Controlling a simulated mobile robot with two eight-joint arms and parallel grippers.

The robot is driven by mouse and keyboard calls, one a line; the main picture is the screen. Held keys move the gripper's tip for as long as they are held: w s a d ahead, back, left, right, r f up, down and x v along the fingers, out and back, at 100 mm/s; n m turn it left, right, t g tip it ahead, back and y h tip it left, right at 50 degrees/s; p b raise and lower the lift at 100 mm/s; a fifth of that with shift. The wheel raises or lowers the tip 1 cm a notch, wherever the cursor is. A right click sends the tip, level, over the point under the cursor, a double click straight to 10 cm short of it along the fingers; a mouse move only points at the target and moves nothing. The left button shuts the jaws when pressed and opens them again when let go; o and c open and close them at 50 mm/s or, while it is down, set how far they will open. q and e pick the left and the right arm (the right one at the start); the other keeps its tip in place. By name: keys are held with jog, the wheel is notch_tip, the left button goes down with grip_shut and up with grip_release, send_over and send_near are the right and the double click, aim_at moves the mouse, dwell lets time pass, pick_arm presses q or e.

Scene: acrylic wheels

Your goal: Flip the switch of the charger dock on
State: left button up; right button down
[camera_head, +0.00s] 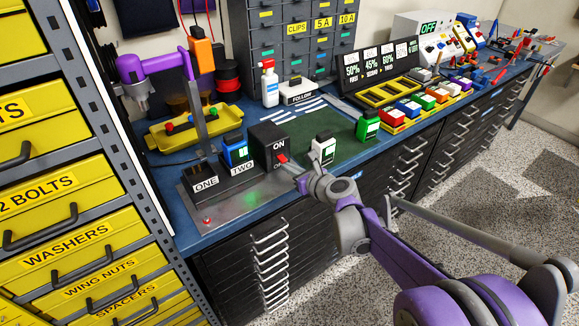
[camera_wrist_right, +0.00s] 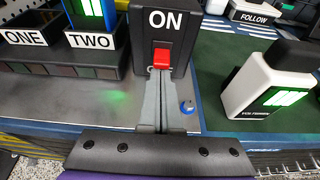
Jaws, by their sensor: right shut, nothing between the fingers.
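The charger dock (camera_head: 225,190) is a grey metal base on the blue bench, with black slots labelled ONE and TWO. Its black switch box (camera_head: 268,138) is marked ON above a red switch (camera_head: 282,158). The switch also shows in the right wrist view (camera_wrist_right: 162,56). My right gripper (camera_head: 294,170) is shut and empty. In the right wrist view its fingertips (camera_wrist_right: 158,72) are at the lower edge of the switch and hide what lies below it. I cannot tell whether they touch, or which way the switch is set. I do not make out my left gripper.
A blue block with a lit green face (camera_head: 235,150) stands in slot TWO. A white block (camera_head: 323,148) stands right of the switch box, close to my gripper, and a green block (camera_head: 367,126) farther right. A yellow tray (camera_head: 175,138) lies behind the dock. Yellow drawers (camera_head: 60,205) fill the left.

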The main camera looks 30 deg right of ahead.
aim_at(283, 158)
jog(key=shift+r+g+p, duration=0.55)
jog(key=shift+r+g, duration=0.15)
jog(key=shift+g, duration=0.3)
jog(key=shift+r+p, duration=0.4)
jog(key=shift+r, duration=0.2)
jog(key=shift+w+d+r, duration=0.1)
jog(key=shift+r, duration=0.05)
